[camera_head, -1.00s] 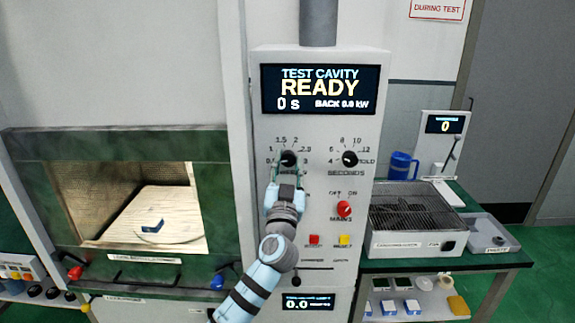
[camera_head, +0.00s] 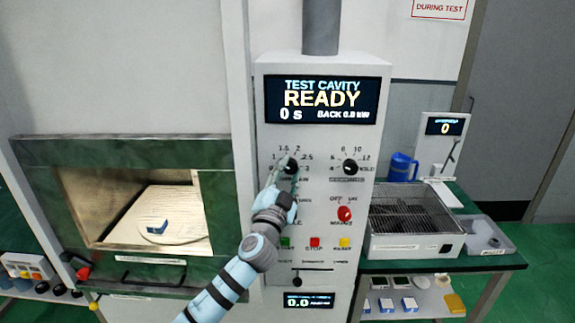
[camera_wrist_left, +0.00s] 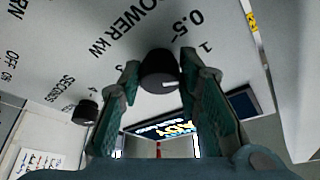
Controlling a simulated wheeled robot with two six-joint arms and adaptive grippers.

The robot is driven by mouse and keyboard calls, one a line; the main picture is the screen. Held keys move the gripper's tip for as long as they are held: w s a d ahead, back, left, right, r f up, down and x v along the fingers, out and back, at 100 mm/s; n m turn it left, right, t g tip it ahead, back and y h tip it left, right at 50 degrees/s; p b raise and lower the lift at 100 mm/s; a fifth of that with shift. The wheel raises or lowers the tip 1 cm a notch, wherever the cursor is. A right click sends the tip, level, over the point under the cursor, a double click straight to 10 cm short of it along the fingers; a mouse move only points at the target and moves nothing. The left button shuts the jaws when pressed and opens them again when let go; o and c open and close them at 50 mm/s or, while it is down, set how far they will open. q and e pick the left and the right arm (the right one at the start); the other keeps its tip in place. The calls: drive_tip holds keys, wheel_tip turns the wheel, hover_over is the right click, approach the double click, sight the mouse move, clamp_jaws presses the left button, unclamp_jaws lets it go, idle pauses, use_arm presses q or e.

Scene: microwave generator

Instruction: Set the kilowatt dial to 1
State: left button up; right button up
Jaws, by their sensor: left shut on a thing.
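The kilowatt dial is a black round knob (camera_head: 291,167) on the white control panel, ringed by printed numbers from about 0.5 to 3. In the left wrist view the knob (camera_wrist_left: 160,72) sits between the two green finger pads, with "POWER kW", "0.5" and "1" printed near it. A short white mark shows at the lower right of its face; which number it points to I cannot tell. My left gripper (camera_head: 284,178) reaches up from below and is shut on the dial. My right gripper is not in view.
The seconds dial (camera_head: 350,167) is close on the right, with the red mains knob (camera_head: 345,214) below it. Green, red and yellow buttons (camera_head: 315,243) sit lower. The display (camera_head: 322,100) reads READY, 0 s. The open cavity (camera_head: 150,215) holds a small blue item.

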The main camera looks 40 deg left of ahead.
use_arm(q)
drive_tip(key=shift+r+m+h+p, duration=0.2)
drive_tip(key=shift+m+h+p, duration=0.1)
drive_tip(key=shift+m+p, duration=0.3)
drive_tip(key=shift+r+m+h+p, duration=0.15)
drive_tip(key=shift+m+h+p, duration=0.2)
drive_tip(key=shift+m, duration=0.75)
